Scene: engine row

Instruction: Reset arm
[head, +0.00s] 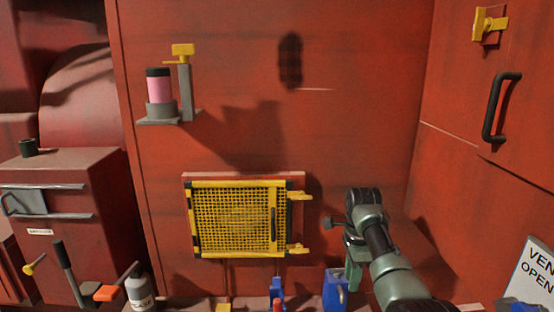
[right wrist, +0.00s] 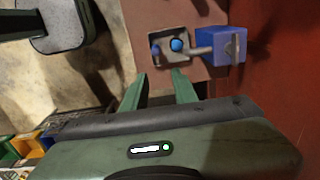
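My right arm comes in from the lower right in the head view, with its right gripper (head: 353,272) pointing down in front of the red wall. In the right wrist view the two green fingers of the right gripper (right wrist: 157,84) stand apart with nothing between them. Beyond the fingertips are a blue box (right wrist: 226,58) with a grey bar and a small plate with a blue knob (right wrist: 176,45). The fingers do not appear to touch either. My left gripper is in neither view.
A yellow mesh door (head: 238,218) is on the wall left of my right arm. A pink canister (head: 159,90) sits on a wall bracket. Levers (head: 68,272) and a grey bottle (head: 140,292) are lower left. A black handle (head: 497,108) is on the right wall.

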